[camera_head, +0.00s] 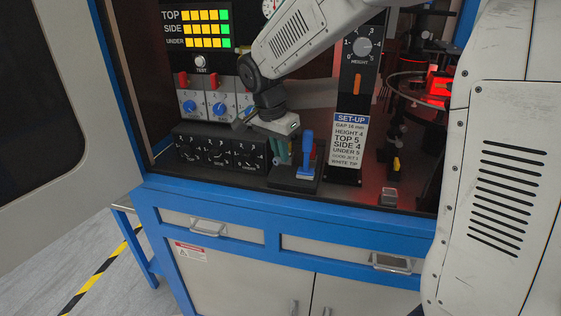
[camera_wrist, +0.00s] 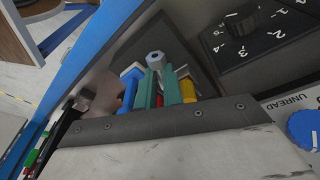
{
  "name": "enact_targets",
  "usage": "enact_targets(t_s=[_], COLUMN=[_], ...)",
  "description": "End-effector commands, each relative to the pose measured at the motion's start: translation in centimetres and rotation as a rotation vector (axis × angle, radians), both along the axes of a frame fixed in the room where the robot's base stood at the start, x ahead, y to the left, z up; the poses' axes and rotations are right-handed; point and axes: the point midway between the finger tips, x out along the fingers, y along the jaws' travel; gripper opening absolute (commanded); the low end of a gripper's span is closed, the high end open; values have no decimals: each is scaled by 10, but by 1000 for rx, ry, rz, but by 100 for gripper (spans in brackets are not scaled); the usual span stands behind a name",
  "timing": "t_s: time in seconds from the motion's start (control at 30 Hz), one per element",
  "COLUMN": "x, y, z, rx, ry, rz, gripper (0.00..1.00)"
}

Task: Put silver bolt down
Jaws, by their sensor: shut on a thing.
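The silver bolt (camera_wrist: 156,61) shows its hex head at the tips of my gripper's teal fingers in the wrist view. My gripper (camera_wrist: 160,84) is shut on it; the shank is mostly hidden between the fingers. In the head view my gripper (camera_head: 283,153) points down over the front of the machine's bench, just left of an upright blue lever (camera_head: 307,149). The bolt cannot be made out in the head view. Whether it touches the surface below cannot be told.
The blue lever stands on a black block (camera_head: 294,182) close by my gripper. A black box with several dials (camera_head: 218,152) is to the left. The set-up card (camera_head: 347,141) and height knob (camera_head: 363,46) are to the right. The blue bench edge (camera_head: 230,196) runs in front.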

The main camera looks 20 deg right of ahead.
Motion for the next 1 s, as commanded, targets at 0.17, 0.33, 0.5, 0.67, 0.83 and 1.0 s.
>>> enact_targets(t_s=[0.17,0.33,0.5,0.67,0.83,1.0], x=[6,5,5,5,5,5], y=[0,-1,-1,-1,-1,-1], z=[-7,-30,-36,-36,-39,-39], rx=[-1,-1,0,0,0,0], ry=[1,3,-1,-1,0,0], rz=[1,0,0,0,0,0], gripper=[0,0,0,0,25,31])
